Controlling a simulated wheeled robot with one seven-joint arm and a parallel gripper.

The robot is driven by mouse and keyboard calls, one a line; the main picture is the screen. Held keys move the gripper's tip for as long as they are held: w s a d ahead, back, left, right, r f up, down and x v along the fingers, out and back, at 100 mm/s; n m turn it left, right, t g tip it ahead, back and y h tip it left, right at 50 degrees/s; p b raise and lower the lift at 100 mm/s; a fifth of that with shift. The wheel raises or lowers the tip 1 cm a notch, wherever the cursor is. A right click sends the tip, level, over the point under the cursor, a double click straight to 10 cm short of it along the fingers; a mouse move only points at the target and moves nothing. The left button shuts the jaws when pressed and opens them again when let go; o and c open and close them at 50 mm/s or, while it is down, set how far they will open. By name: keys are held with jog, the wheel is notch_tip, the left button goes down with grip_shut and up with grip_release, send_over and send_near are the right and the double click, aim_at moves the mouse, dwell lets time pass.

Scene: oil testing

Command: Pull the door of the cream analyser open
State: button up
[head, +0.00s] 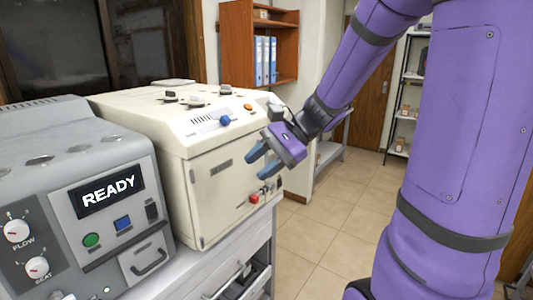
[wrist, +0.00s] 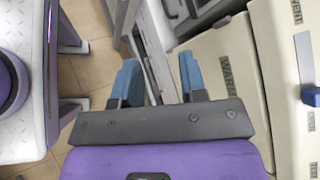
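The cream analyser (head: 150,105) stands on the bench in the middle of the head view. Its front door (head: 215,195) looks closed, with a dark label on it and a red part at its lower right. My gripper (head: 258,162) is in front of the analyser's right end, its blue fingers pointing left toward the front face. In the wrist view my gripper (wrist: 160,82) is open, with nothing between the fingers. The cream analyser (wrist: 235,110) shows to the right of the fingers there. I cannot make out a door handle; my gripper may hide part of the front.
A grey analyser (head: 75,155) with a READY screen stands close on the left. The grey bench (head: 235,265) has drawers below. An orange-brown shelf (head: 237,45) with blue binders hangs behind. Tiled floor (head: 310,235) is clear in front and to the right.

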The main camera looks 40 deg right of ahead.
jog(key=w+d+f+m+t, duration=0.3)
jog(key=w+d+m+t, duration=0.15)
jog(key=d, duration=0.25)
jog(key=w+d+f+m+t+h, duration=0.1)
jog(key=w+d+f+m+t, duration=0.25)
jog(key=d+m, duration=0.3)
jog(key=w+d+f+m+t, duration=0.2)
jog(key=w+d+m+t, duration=0.25)
jog(key=d, duration=0.35)
jog(key=shift+m, duration=0.25)
jog(key=x, duration=1)
jog(key=shift+s+a+f, duration=0.15)
jog(key=shift+a+f, duration=0.1)
jog(key=shift+a, duration=0.05)
grip_shut()
